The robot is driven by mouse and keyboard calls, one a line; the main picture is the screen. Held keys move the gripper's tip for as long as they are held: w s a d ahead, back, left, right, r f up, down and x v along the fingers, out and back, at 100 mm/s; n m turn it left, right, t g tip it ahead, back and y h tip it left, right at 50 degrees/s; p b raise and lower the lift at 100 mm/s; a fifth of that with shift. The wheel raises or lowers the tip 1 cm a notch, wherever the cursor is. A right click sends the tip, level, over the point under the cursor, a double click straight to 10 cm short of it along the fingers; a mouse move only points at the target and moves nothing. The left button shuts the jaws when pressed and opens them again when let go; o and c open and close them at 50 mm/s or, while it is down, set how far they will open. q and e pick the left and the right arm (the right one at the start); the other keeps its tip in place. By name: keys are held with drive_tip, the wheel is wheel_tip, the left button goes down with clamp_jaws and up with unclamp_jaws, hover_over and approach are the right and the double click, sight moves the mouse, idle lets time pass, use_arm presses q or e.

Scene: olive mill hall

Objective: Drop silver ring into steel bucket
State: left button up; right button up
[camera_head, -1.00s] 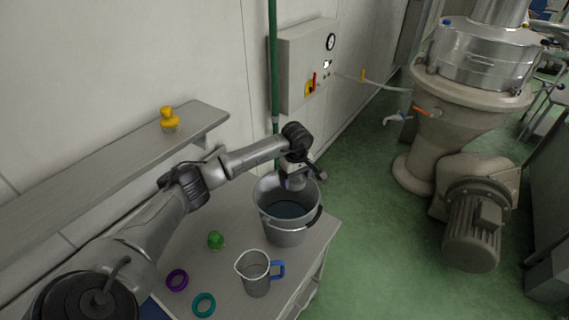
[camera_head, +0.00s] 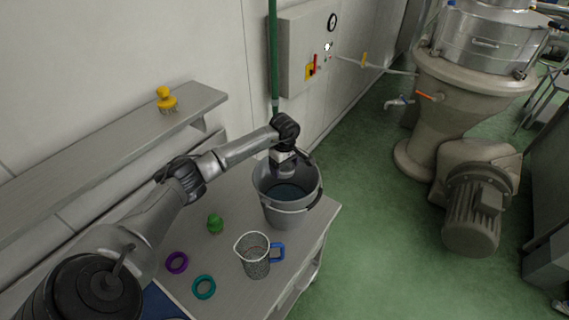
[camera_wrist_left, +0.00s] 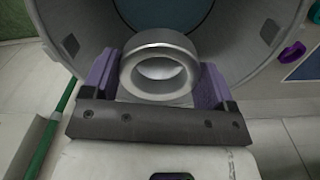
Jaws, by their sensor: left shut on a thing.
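The steel bucket (camera_head: 292,213) stands upright on the far right end of the grey table in the head view. My left gripper (camera_head: 284,170) points down at the bucket's mouth, its fingers partly hidden by the rim and my wrist. In the left wrist view, the silver ring (camera_wrist_left: 160,68) sits between the purple-padded fingers of my left gripper (camera_wrist_left: 158,85), which is shut on it. The bucket's inner wall (camera_wrist_left: 85,30) surrounds the ring in that view, with the bluish bottom beyond it. My right gripper is not in view.
A steel jug (camera_head: 256,262) with a blue handle stands in front of the bucket. A yellow brush (camera_head: 166,99) rests on the wall shelf (camera_head: 95,150).

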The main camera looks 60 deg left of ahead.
use_arm(q)
drive_tip(key=shift+f, duration=0.15)
drive_tip(key=o, duration=0.9)
drive_tip(key=shift+r+b, duration=0.8)
drive_tip(key=shift+r, duration=6.1)
